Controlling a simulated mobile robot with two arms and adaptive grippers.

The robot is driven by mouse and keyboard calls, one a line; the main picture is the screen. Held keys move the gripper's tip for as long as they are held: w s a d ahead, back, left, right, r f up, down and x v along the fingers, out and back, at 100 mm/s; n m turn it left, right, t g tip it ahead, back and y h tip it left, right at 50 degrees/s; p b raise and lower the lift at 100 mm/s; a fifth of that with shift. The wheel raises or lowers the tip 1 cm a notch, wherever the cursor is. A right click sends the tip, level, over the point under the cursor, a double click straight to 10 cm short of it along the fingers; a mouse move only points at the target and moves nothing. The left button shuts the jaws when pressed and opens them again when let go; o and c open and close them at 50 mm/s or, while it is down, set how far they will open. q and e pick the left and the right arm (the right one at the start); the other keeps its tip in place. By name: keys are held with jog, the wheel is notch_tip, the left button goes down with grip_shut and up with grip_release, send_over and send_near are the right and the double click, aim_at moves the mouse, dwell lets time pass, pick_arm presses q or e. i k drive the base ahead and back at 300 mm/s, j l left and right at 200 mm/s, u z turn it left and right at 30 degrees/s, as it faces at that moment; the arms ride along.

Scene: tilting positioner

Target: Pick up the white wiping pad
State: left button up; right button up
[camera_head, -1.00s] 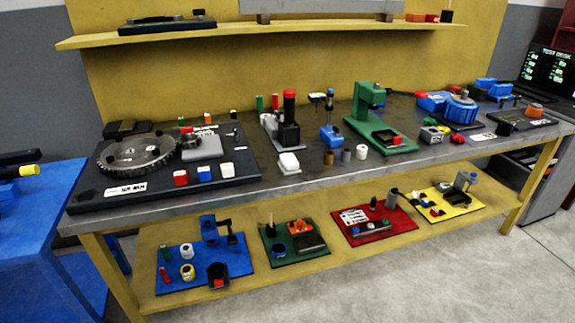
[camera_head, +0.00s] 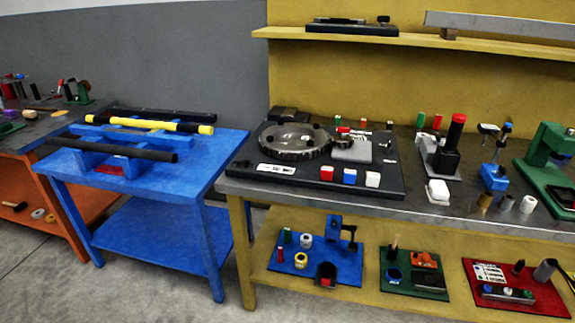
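A white block that looks like the wiping pad (camera_head: 438,191) lies on the grey bench top, right of the black plate and in front of a grey stand with a red-topped post. Nothing covers it. Neither of my grippers shows in the head view.
The yellow-framed bench (camera_head: 232,188) carries a black plate (camera_head: 385,188) with a large gear (camera_head: 297,142) and red, blue and white blocks. A green press (camera_head: 548,150) stands at the right. A blue table (camera_head: 200,173) with bars stands at the left. Grey floor in front is clear.

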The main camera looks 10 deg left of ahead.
aim_at(437, 192)
jog(key=i+j+z, duration=0.25)
jog(key=i+j, duration=0.15)
jog(key=i+j+z, duration=0.3)
jog(key=j, duration=0.25)
jog(key=i, duration=0.1)
